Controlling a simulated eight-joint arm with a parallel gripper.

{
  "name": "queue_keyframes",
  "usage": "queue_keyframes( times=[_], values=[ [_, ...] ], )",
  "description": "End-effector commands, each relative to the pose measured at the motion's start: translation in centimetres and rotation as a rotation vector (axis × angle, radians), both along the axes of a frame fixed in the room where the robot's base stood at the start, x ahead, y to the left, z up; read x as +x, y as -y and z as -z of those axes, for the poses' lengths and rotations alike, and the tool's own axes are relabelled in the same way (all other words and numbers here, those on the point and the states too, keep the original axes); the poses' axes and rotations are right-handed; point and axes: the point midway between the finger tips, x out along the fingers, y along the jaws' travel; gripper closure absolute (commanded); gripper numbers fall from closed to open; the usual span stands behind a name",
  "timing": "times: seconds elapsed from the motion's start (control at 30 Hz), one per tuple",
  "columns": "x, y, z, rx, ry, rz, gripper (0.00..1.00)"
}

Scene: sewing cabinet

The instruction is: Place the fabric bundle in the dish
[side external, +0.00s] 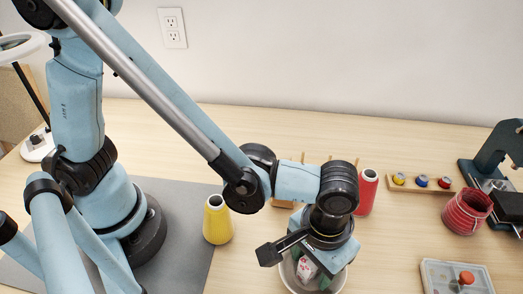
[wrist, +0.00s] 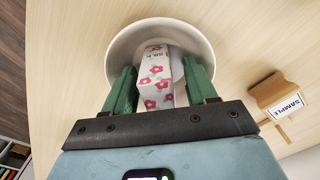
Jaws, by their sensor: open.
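The fabric bundle (wrist: 156,80) is white with pink-red flowers and green leaves. In the wrist view it lies inside the white dish (wrist: 198,38), between my two green fingers. My gripper (wrist: 160,82) is open, with a finger on each side of the bundle and gaps showing beside it. In the side view my gripper (side external: 308,272) points down over the dish (side external: 343,280), and part of the bundle (side external: 306,268) shows below it. The lower end of the bundle is hidden by the gripper body in the wrist view.
A yellow thread cone (side external: 217,220) stands left of the dish and a red cone (side external: 366,192) behind it. A rack of small spools (side external: 421,184), a red jar (side external: 466,212), a clear-lidded box (side external: 457,278) and a sewing machine (side external: 490,165) are to the right. A SAMPLE card (wrist: 286,107) stands near the dish.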

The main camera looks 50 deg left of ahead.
Motion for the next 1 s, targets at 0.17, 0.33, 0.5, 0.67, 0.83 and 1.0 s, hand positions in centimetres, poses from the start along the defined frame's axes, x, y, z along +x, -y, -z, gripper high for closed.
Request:
queue_keyframes(
  times=[0.17, 0.33, 0.5, 0.67, 0.83, 1.0],
  values=[
    [0.0, 0.0, -2.0, 0.0, 0.0, 0.0, 0.43],
    [0.0, 0.0, -4.7, 0.0, 0.0, 0.0, 0.43],
    [0.0, 0.0, -7.5, 0.0, 0.0, 0.0, 0.43],
    [0.0, 0.0, -9.8, 0.0, 0.0, 0.0, 0.43],
    [0.0, 0.0, -11.4, 0.0, 0.0, 0.0, 0.43],
    [0.4, -0.6, -12.1, -0.009, 0.008, -0.003, 0.43]
  ],
)
